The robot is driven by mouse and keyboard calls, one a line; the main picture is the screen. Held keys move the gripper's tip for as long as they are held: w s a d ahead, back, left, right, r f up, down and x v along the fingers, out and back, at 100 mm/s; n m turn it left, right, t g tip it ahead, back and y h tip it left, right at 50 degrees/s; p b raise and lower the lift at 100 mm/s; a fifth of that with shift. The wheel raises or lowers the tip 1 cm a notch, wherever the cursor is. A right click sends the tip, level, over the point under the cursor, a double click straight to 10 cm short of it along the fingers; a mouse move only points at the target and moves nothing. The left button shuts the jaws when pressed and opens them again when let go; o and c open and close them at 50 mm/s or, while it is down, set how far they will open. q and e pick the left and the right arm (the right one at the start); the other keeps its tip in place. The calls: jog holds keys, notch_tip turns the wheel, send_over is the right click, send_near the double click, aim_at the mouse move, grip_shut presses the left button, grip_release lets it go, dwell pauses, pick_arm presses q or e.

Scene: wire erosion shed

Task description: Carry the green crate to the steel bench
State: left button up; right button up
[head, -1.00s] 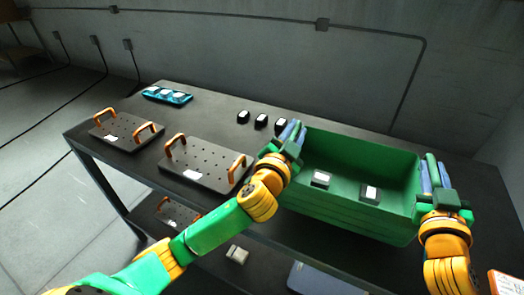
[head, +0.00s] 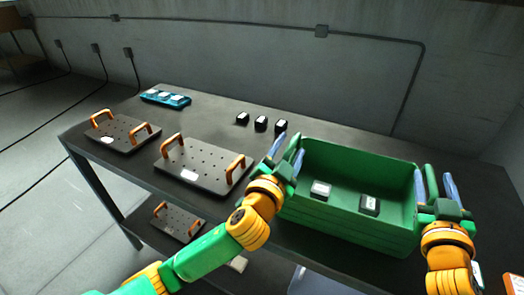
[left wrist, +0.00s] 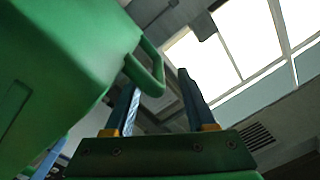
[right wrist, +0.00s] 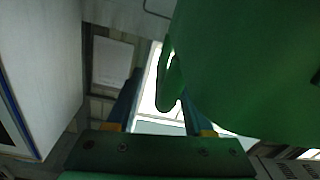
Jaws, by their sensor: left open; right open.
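The green crate (head: 345,228) stands on a dark table (head: 222,112), near its front edge, with two dark white-labelled blocks (head: 320,189) inside. My left gripper (head: 283,150) is open at the crate's left end. In the left wrist view the crate's handle (left wrist: 152,72) shows between its spread fingers. My right gripper (head: 435,185) is open at the crate's right end. In the right wrist view the other handle (right wrist: 170,82) shows between its fingers. I cannot tell whether the fingers touch the handles. The crate's underside is hidden.
Two dark perforated plates with orange handles (head: 203,168) lie left of the crate. Three small dark blocks (head: 261,123) stand behind it, and a teal tray (head: 165,98) is at the far left. A lower shelf holds another plate (head: 177,221). A wall runs behind.

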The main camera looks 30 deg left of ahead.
pick_arm(q)
jog(key=s, duration=0.4)
jog(key=shift+s+d, duration=0.1)
jog(key=shift+s, duration=0.2)
pick_arm(e)
jog(key=shift+s+r, duration=0.1)
jog(key=shift+s, duration=0.2)
pick_arm(q)
jog(key=shift+s+r, duration=0.1)
pick_arm(e)
jog(key=s, duration=0.7)
jog(key=shift+s+d, duration=0.1)
jog(key=shift+s, duration=0.1)
jog(key=shift+w, duration=0.1)
